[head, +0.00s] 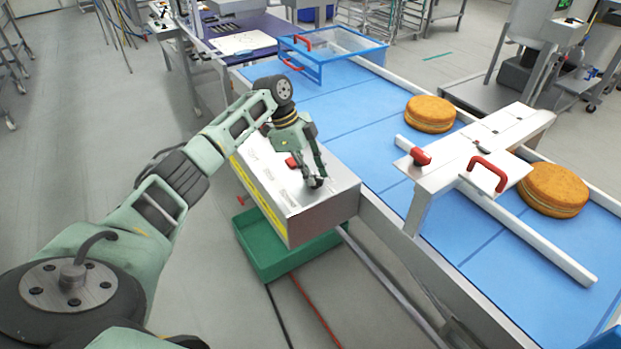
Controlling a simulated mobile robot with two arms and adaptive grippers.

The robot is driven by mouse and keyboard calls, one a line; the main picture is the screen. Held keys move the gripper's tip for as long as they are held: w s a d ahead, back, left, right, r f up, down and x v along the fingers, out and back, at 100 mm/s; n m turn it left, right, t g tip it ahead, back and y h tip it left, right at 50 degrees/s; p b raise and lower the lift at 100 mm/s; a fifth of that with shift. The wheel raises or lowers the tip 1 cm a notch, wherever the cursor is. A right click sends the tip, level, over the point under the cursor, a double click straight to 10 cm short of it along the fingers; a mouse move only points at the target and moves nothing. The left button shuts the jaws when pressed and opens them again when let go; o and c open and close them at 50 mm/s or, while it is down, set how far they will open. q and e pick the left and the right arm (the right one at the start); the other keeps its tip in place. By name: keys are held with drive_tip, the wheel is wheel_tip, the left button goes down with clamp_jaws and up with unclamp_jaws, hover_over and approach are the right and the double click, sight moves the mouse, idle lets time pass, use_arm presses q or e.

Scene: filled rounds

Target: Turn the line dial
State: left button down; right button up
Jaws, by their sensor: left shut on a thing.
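A silver control box (330,205) with a yellow stripe along its side stands at the near edge of the conveyor. My left gripper (315,182) reaches down onto the top of the box, and its fingertips are shut on a small dark dial near the right end. The fingers hide most of the dial, so I cannot tell which way it points. A red button (292,162) sits on the box top beside the gripper. My right gripper is not in view.
The blue conveyor belt (350,110) carries round cakes (430,112), another cake (553,188) lying by a metal bridge with red handles (487,173). A blue-framed guard (330,55) stands at the far end. A green bin (270,258) sits below the box.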

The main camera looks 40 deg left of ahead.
use_arm(q)
drive_tip(key=shift+w+m+b, duration=0.1)
drive_tip(key=shift+m+b, duration=0.3)
drive_tip(key=shift+m, duration=0.2)
drive_tip(key=shift+m+g, duration=0.3)
drive_tip(key=shift+r, duration=0.1)
drive_tip(key=c, duration=1.7)
unclamp_jaws()
drive_tip(key=v, duration=1.2)
